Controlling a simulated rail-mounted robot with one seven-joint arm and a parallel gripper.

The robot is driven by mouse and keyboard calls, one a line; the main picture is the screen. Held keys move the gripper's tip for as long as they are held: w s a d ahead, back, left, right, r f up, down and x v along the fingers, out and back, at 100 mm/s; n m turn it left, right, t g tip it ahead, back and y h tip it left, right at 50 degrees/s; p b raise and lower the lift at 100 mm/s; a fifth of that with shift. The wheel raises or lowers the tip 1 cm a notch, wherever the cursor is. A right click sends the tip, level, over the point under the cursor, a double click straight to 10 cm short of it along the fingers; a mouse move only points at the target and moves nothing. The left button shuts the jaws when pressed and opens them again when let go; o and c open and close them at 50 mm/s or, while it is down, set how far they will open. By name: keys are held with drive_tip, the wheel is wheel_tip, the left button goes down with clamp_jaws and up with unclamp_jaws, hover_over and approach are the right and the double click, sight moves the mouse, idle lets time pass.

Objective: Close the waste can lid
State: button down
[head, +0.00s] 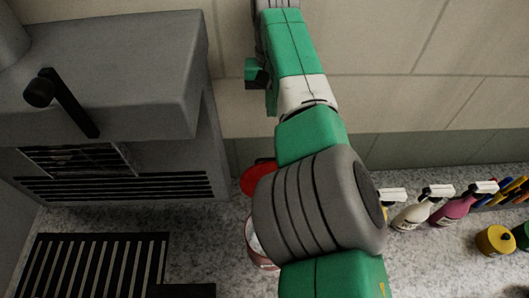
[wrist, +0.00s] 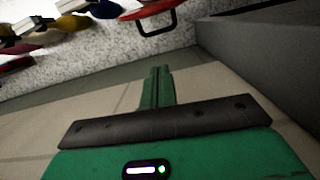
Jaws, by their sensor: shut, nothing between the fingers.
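The waste can (head: 262,258) is a red can on the speckled counter, mostly hidden behind my arm in the head view. Part of its mouth shows, with something pale inside. Its red lid (head: 257,180) stands open at the can's back, partly covered by my arm. In the wrist view, a red piece with a black loop handle, which looks like the lid (wrist: 148,11), is at the top edge. My gripper (wrist: 160,72) is shut and empty in the wrist view, with a visible gap between its fingertips and the lid.
A grey machine (head: 120,75) with a black lever stands left of the can. Several spray bottles (head: 410,215) line the counter to the right, beside a yellow roll (head: 495,240). A black slatted grate (head: 90,265) is at lower left. A tiled wall rises behind.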

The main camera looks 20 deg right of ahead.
drive_tip(key=s+a+f+p, duration=0.2)
drive_tip(key=s+f, duration=0.3)
drive_tip(key=f, duration=0.5)
drive_tip(key=shift+f+p, duration=0.2)
drive_tip(key=shift+p, duration=0.15)
drive_tip(key=shift+d, duration=0.1)
drive_tip(key=shift+s+a+r+t+p, duration=0.2)
drive_tip(key=shift+s+t+p, duration=0.25)
drive_tip(key=shift+t+p, duration=0.3)
